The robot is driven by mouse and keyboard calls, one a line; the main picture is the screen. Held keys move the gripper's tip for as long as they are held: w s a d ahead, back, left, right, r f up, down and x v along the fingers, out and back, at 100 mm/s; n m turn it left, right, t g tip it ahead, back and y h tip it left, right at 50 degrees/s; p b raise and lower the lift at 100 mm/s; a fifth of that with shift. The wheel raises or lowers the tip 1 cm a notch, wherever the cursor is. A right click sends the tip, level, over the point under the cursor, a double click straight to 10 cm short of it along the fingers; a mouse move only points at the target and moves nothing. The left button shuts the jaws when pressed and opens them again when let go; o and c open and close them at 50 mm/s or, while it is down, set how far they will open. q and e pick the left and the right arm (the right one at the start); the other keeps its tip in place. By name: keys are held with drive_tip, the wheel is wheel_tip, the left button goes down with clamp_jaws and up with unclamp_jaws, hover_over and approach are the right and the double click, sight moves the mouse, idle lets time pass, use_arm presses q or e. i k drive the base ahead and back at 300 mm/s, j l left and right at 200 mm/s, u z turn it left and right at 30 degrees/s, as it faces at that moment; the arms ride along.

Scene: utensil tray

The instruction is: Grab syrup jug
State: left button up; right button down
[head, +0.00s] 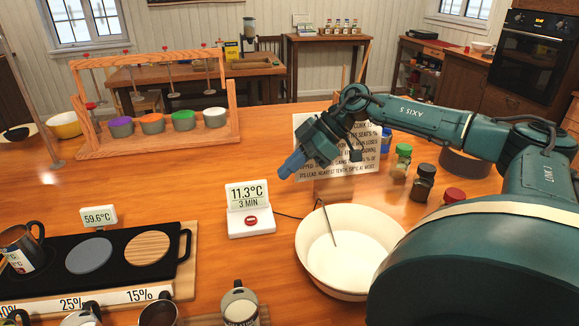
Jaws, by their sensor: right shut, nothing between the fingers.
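A dark jug with a handle and a white label (20,248) stands on the black tray at the left edge, partly cut off. Several more handled jugs are cut off by the bottom edge, among them a light-topped jug (240,303) and a dark jug (158,313). I cannot tell which one is the syrup jug. My right gripper (290,165) is shut and empty. It hangs above the table in front of the printed card, well away from all the jugs. My left gripper is not in view.
The black tray (50,295) holds a grey and a wooden disc. A white bowl (310,262) with a thin probe stands below my right arm, beside a display (249,207). A wooden rack (155,148) with coloured pots is at the back left.

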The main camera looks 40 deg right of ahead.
sight(19, 245)
drive_tip(key=k+j, duration=0.35)
drive_tip(key=j, duration=0.15)
drive_tip(key=k+j, duration=0.4)
drive_tip(key=j, duration=0.1)
